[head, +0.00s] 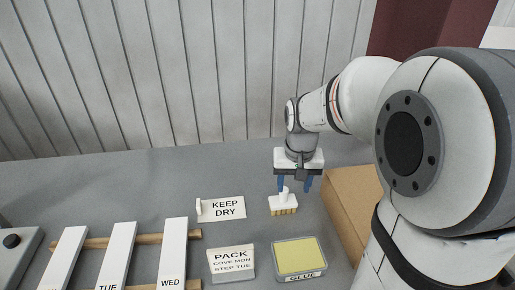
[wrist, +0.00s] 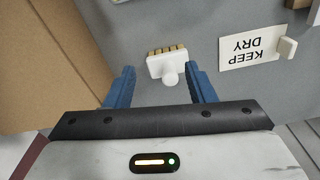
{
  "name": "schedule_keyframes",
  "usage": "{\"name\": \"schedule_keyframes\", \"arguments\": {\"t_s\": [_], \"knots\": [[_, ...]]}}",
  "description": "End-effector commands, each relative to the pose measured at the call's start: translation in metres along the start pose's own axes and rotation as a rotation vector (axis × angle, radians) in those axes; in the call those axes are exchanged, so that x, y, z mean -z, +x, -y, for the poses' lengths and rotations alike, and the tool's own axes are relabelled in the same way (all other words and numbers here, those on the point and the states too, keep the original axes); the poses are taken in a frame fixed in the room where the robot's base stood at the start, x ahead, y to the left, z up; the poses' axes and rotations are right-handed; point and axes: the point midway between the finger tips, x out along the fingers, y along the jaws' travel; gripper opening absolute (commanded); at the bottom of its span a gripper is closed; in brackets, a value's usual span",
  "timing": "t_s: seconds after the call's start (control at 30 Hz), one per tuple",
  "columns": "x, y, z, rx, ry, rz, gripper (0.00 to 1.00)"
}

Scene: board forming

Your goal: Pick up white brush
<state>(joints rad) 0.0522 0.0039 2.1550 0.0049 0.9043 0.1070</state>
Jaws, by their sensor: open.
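The white brush (head: 283,202) lies on the grey table with its tan bristles facing the front and its round handle toward my gripper. In the wrist view the brush (wrist: 168,66) sits ahead of and between the two blue fingers. My gripper (head: 296,184) is open, its fingers pointing down around the handle end in the head view. In the wrist view my gripper (wrist: 160,86) shows nothing between the fingertips but the handle's round end close by. I cannot tell whether a finger touches the brush.
A cardboard box (head: 350,205) stands close to the right of the brush. A KEEP DRY sign (head: 222,209) lies to the left. A yellow GLUE pad (head: 298,257) and a PACK card (head: 231,262) are in front. White boards (head: 116,255) lie on wooden bars at left.

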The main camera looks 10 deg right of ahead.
Motion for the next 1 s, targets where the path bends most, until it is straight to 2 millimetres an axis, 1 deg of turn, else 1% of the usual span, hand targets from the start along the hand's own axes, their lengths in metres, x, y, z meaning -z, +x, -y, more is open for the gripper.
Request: {"name": "schedule_keyframes", "arguments": {"t_s": [0.03, 0.1, 0.2, 0.3, 0.43, 0.67, 0.9, 1.0], "knots": [[0.017, 0.001, 0.003, -0.004, 0.017, 0.022, 0.50], [0.035, 0.008, 0.005, -0.008, 0.042, 0.040, 0.50], [0.053, 0.018, 0.008, -0.012, 0.069, 0.061, 0.50], [0.064, 0.025, 0.009, -0.015, 0.087, 0.072, 0.50], [0.069, 0.035, 0.010, -0.017, 0.095, 0.080, 0.50], [0.066, 0.061, 0.010, -0.017, 0.097, 0.082, 0.50], [0.062, 0.096, 0.012, -0.017, 0.098, 0.081, 0.50], [0.062, 0.105, 0.012, -0.017, 0.098, 0.079, 0.50]]}}
